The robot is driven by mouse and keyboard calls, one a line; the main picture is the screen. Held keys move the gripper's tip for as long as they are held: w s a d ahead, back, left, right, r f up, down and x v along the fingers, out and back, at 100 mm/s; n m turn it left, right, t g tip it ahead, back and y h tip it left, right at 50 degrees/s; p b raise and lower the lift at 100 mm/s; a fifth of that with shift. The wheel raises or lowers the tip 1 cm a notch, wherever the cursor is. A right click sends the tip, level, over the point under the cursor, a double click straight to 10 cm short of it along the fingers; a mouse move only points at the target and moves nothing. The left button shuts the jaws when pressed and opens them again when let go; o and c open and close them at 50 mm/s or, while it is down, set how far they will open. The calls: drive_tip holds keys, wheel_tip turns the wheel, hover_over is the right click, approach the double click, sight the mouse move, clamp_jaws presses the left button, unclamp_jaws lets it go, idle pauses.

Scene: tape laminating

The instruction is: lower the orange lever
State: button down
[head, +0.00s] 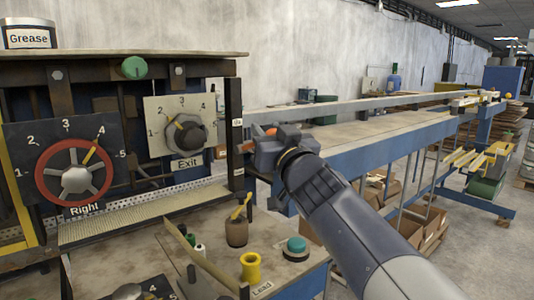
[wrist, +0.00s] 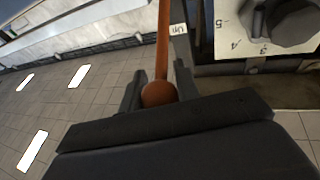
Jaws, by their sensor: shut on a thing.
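The orange lever shows in the wrist view as a long orange rod (wrist: 163,45) with a round orange-brown knob (wrist: 158,93) at its end. My gripper (wrist: 158,90) is shut on the lever at the knob, with a dark finger on each side of it. In the head view, a small orange part of the lever (head: 271,131) shows just behind my gripper (head: 285,145). My arm hides the rest of the lever there.
Left of my gripper is a panel with the Exit dial (head: 185,135) and the red Right handwheel (head: 75,172). A long blue conveyor (head: 370,140) runs behind my arm.

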drive_tip(key=f+t+b, duration=0.1)
drive_tip(key=b, duration=0.3)
drive_tip(key=f+m+t+b, duration=0.1)
drive_tip(key=b, duration=0.4)
drive_tip(key=s+f+t+b, duration=0.1)
drive_tip(key=b, duration=0.3)
drive_tip(key=shift+d+f, duration=0.35)
drive_tip(key=shift+f, duration=0.05)
drive_tip(key=shift+f+b, duration=0.3)
drive_tip(key=shift+b, duration=0.4)
drive_tip(key=c, duration=1.1)
unclamp_jaws()
drive_tip(key=shift+s, duration=0.1)
drive_tip(key=shift+o, duration=0.2)
